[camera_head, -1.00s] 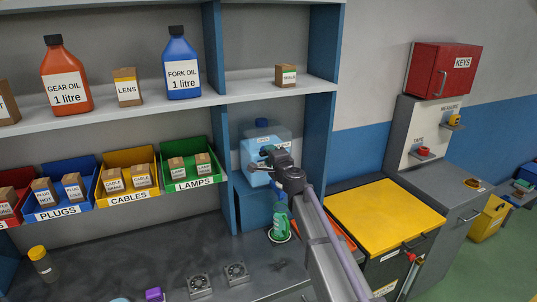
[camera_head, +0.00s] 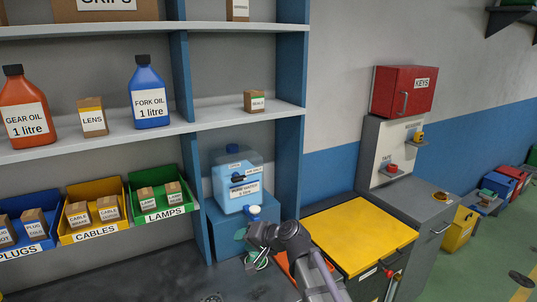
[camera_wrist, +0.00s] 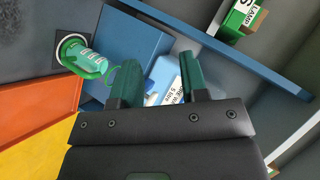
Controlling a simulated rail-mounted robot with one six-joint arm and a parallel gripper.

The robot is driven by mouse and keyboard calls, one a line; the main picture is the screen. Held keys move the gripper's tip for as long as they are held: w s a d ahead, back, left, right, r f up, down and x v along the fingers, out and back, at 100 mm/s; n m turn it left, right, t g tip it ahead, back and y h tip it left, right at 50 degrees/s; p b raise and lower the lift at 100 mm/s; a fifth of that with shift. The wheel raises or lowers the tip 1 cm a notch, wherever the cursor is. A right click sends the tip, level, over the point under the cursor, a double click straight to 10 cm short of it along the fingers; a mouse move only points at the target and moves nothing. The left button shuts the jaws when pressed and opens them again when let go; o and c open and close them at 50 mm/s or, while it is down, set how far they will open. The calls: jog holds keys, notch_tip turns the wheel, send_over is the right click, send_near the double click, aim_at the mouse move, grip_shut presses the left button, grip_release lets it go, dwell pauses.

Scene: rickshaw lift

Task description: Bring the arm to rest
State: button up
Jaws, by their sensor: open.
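My gripper (camera_head: 256,243) is low at the middle of the head view, in front of the blue box under the water container. In the wrist view its two green fingers (camera_wrist: 158,72) stand apart, and it is open and empty. The pale blue water container (camera_head: 238,190) stands upright on the blue box (camera_head: 226,222). Part of it shows beyond and between the fingers in the wrist view (camera_wrist: 167,77). A green bottle (camera_wrist: 82,56) is left of the fingers, apart from them. In the head view my gripper mostly hides it.
A shelf (camera_head: 220,115) with oil bottles and cartons is above and left. Bins, including the green lamps bin (camera_head: 166,213), sit below it. A yellow-topped cabinet (camera_head: 360,235) is right of my arm, with a red key box (camera_head: 403,91) farther right.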

jog(key=s+d+f+g+h+b, duration=0.1)
jog(key=s+d+f+g+h, duration=0.1)
jog(key=s+d, duration=0.4)
jog(key=s+d+f+g+h+b, duration=0.1)
jog(key=s+d+f+h, duration=0.4)
jog(key=d, duration=0.5)
jog(key=s+d+f+n+g+h+b, duration=0.1)
jog(key=s+d+f+g+h, duration=0.2)
jog(key=s+d+f, duration=0.2)
jog(key=s+d, duration=0.2)
jog(key=d, duration=0.2)
jog(key=shift+s+f+h, duration=0.3)
jog(key=shift+s+f, duration=0.05)
jog(key=shift+d, duration=0.1)
